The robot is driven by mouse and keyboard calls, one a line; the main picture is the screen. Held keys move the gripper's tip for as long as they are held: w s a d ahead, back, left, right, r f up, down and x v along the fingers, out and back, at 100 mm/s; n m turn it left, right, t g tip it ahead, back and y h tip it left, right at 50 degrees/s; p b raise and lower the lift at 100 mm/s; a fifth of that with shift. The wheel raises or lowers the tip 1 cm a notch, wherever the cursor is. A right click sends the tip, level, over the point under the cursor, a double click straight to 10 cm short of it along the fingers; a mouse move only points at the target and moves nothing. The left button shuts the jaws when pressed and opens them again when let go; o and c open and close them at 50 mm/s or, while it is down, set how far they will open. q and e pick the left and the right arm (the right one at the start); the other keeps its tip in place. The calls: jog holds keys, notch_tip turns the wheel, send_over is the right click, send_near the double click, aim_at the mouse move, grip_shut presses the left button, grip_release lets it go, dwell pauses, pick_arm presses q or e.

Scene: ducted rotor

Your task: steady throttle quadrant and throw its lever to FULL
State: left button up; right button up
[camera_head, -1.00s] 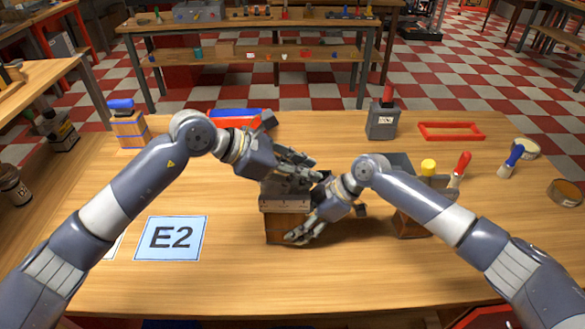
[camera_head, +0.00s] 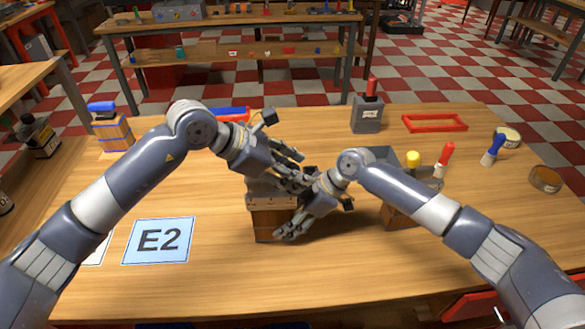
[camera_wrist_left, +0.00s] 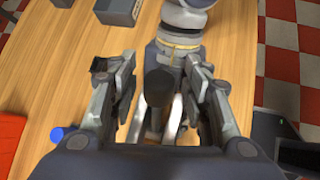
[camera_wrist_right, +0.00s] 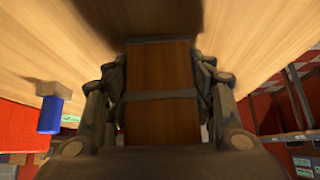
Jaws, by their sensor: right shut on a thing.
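The throttle quadrant (camera_head: 267,222) is a wooden block with a grey metal top, standing upright near the middle of the table. My right gripper (camera_head: 288,232) is shut on its wooden body. In the right wrist view the fingers (camera_wrist_right: 160,105) flank the brown wooden body (camera_wrist_right: 160,75). My left gripper (camera_head: 297,168) is above the quadrant's top. In the left wrist view its fingers (camera_wrist_left: 165,105) are apart, with the lever's dark knob (camera_wrist_left: 158,88) between them; I see a gap on both sides. The lever's lower part and setting marks are hidden.
A blue E2 card (camera_head: 158,240) lies at left. A blue-topped wooden block (camera_head: 108,130) and a red box (camera_head: 236,117) stand behind. A grey box with a red handle (camera_head: 367,115), a red frame (camera_head: 434,123) and several tools are to the right. The front table is clear.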

pick_arm(q)
jog(key=shift+r, duration=0.1)
jog(key=v, duration=1.2)
dwell(0.4)
pick_arm(e)
jog(key=o, duration=1.5)
